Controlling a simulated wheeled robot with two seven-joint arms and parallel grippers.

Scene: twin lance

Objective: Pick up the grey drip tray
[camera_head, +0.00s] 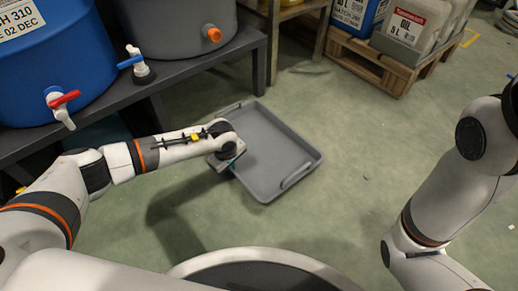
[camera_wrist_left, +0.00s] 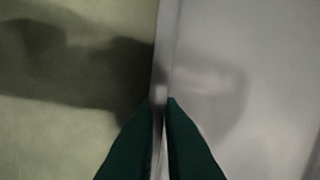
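The grey drip tray (camera_head: 262,150) lies on the green floor in the head view, with a handle cutout at its near right end and another at its far end. My left gripper (camera_head: 232,166) is at the middle of the tray's left long wall. In the left wrist view the dark green fingers (camera_wrist_left: 163,108) sit close together, one on each side of the tray's thin wall (camera_wrist_left: 166,45), and look shut on it. The fingertips are hidden by the wrist in the head view. My right gripper is out of view.
A dark bench (camera_head: 190,72) with a blue barrel (camera_head: 60,50) and a grey barrel (camera_head: 185,28) stands at the upper left, their taps overhanging it. A wooden pallet (camera_head: 375,65) with canisters is at the upper right.

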